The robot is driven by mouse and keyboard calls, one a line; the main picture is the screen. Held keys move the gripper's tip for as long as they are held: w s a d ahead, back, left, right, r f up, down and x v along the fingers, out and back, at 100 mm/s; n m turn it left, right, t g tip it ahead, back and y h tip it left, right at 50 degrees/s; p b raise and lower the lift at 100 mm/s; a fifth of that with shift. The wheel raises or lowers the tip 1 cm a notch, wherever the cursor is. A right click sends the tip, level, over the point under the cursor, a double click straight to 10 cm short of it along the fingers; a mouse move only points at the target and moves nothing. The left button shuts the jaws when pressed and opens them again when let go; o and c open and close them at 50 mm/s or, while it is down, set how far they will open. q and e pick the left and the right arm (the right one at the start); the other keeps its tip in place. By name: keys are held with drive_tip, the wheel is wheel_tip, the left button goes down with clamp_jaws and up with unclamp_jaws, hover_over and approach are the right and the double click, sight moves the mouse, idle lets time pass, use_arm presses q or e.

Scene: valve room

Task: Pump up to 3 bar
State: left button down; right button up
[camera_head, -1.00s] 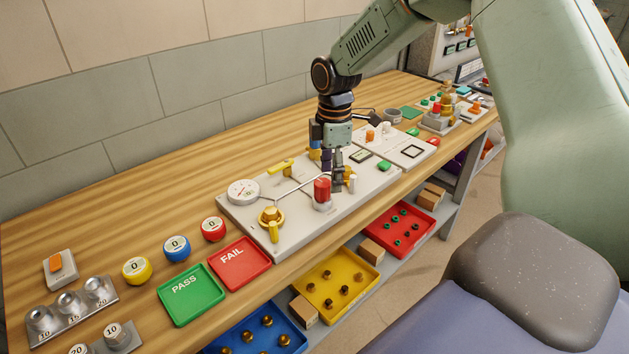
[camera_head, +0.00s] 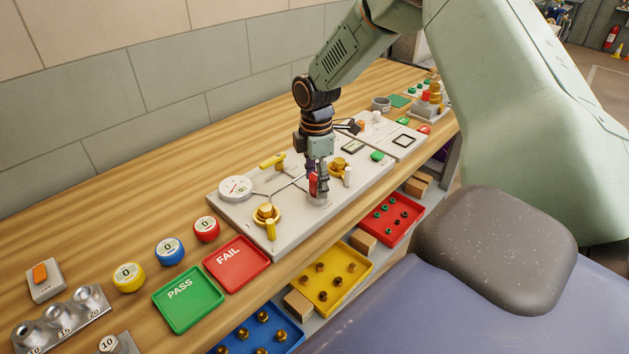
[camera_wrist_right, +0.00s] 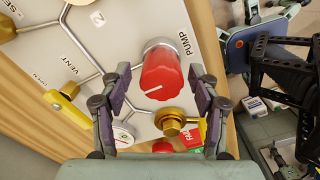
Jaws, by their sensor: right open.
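The red pump knob (camera_wrist_right: 161,78) with a white line stands on the pale panel (camera_head: 232,219), beside the label PUMP. My right gripper (camera_head: 317,192) is open above it, fingers pointing down. In the right wrist view its fingertips (camera_wrist_right: 161,72) lie on either side of the knob; I cannot tell whether they touch. In the head view the fingers partly hide the red knob (camera_head: 312,185). The round white gauge (camera_head: 236,189) is on the panel's left part; its reading is too small to tell. The yellow vent handle (camera_wrist_right: 65,106) is to the knob's left. My left gripper is out of view.
A brass valve with a yellow handle (camera_head: 266,215) is near the gauge, and another brass fitting (camera_head: 339,168) stands right of the gripper. Green PASS (camera_head: 188,299) and red FAIL (camera_head: 237,263) trays lie left of the panel. The wooden bench (camera_head: 100,225) behind is clear.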

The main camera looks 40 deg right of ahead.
drive_tip(key=shift+s+d+f, duration=0.15)
drive_tip(key=shift+s, duration=0.2)
drive_tip(key=shift+w+f, duration=0.15)
drive_tip(key=shift+w, duration=0.2)
drive_tip(key=c, duration=0.4)
drive_tip(key=shift+s, duration=0.2)
drive_tip(key=c, duration=0.5)
drive_tip(key=shift+c, duration=1.4)
